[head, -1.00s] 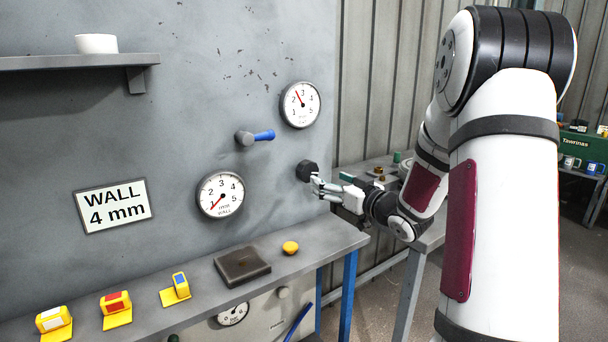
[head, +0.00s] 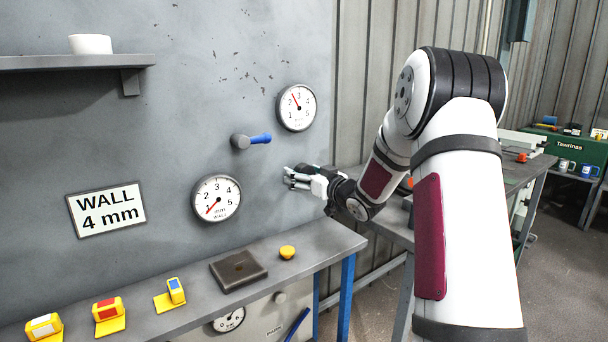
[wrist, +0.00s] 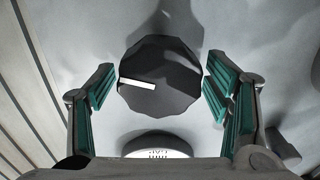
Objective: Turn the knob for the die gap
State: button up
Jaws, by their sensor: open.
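The dark, many-sided knob (wrist: 160,88) sits on the grey wall panel, with a white pointer mark toward the left in the wrist view. My gripper (wrist: 158,84) is open, with one finger on each side of the knob and a visible gap at both sides. In the head view my gripper (head: 288,178) is at the panel and largely hides the knob. The dial marked WALL in mm (head: 217,198) has its red needle near 1. A sign (head: 107,208) reads "WALL 4 mm".
A second gauge (head: 297,108) and a blue-handled lever (head: 258,139) are on the panel above my gripper. Below, a shelf (head: 325,244) carries a dark plate (head: 238,270), a yellow button (head: 287,252) and several yellow pieces. A white bowl (head: 91,44) stands upper left.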

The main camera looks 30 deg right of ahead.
jog(key=c, duration=1.1)
jog(key=shift+c, duration=0.2)
jog(key=shift+n+b, duration=0.35)
jog(key=shift+n, duration=0.05)
jog(key=n+b, duration=0.1)
jog(key=n, duration=0.1)
jog(key=n+b, duration=0.1)
jog(key=b, duration=0.1)
jog(key=shift+a+f+n, duration=0.15)
jog(key=shift+n, duration=0.25)
jog(key=n+b, duration=0.3)
jog(key=b, duration=0.1)
jog(key=shift+n, duration=0.3)
jog(key=n+b, duration=0.4)
jog(key=b, duration=0.1)
jog(key=shift+a+f, duration=0.1)
jog(key=shift+f, duration=0.1)
jog(key=n+b, duration=0.3)
jog(key=shift+r+n, duration=0.1)
jog(key=shift+n, duration=0.2)
